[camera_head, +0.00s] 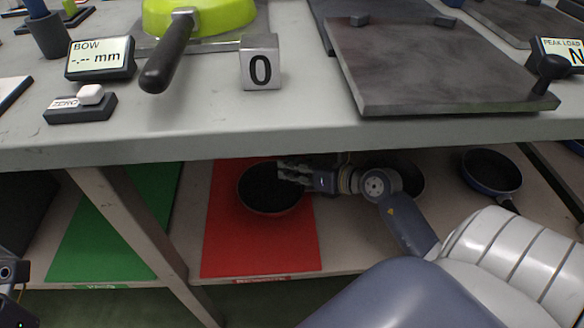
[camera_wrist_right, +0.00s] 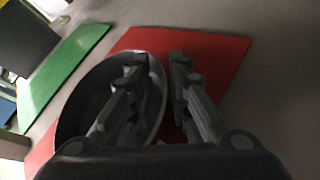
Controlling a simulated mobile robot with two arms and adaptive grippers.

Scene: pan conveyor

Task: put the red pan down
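The red pan (camera_head: 268,205) has a dark inside and a reddish-brown rim. It appears to rest flat on the red mat (camera_head: 230,250) on the lower shelf. My right gripper (camera_head: 282,172) is at the pan's right rim. In the right wrist view its fingers (camera_wrist_right: 158,75) are apart. One finger is over the pan (camera_wrist_right: 88,90), the other beyond its rim over the red mat (camera_wrist_right: 215,60).
A green mat (camera_head: 110,240) lies left on the lower shelf, behind a table leg (camera_head: 125,225). A blue-rimmed pan (camera_head: 490,172) and another dark pan (camera_head: 410,177) stand to the right. The tabletop (camera_head: 200,125) hangs over the shelf, bearing a lime pan (camera_head: 215,18) and grey plate (camera_head: 430,70).

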